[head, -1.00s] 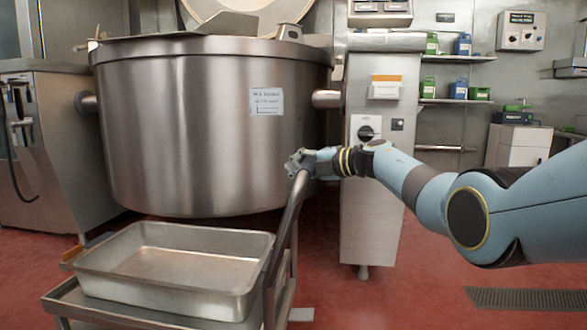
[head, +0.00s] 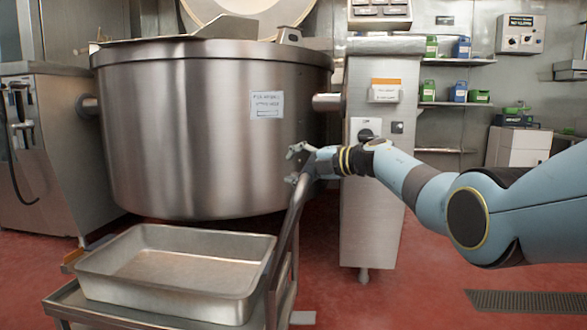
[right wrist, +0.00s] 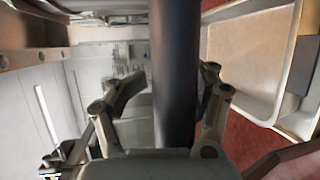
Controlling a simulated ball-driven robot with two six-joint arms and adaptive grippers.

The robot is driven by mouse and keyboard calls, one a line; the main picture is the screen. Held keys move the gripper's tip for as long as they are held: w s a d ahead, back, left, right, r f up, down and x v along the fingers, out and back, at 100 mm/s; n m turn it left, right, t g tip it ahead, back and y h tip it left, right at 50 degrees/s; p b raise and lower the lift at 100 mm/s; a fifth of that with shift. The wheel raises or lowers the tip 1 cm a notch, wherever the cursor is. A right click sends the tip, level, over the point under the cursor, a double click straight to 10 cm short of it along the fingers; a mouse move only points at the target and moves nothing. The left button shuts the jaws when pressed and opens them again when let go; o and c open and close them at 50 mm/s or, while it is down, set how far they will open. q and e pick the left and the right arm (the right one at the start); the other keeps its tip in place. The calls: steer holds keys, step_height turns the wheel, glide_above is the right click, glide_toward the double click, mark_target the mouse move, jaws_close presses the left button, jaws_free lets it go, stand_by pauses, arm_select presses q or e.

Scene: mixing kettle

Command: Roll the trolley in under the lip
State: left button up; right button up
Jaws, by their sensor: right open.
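The trolley (head: 62,302) stands on the red floor at the lower left of the head view, carrying a shallow metal pan (head: 258,262). Its curved push handle (head: 285,235) rises on the right side. My right gripper (head: 295,166) is at the top of this handle with its fingers spread. In the right wrist view the handle bar (right wrist: 175,40) runs between the open fingers (right wrist: 172,85). The large steel kettle (head: 200,130) is behind the trolley, with its lip (head: 215,48) along the top. The pan looks empty and sits low before the kettle's underside. My left gripper is out of view.
A steel control column (head: 375,220) stands right of the kettle, behind my right arm. A steel cabinet (head: 50,170) is at the left. A floor drain grate (head: 530,301) lies at the lower right. Red floor is clear between the column and the grate.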

steer(key=shift+r, duration=0.1)
steer(key=v, duration=1.2)
steer(key=shift+s+a, duration=0.1)
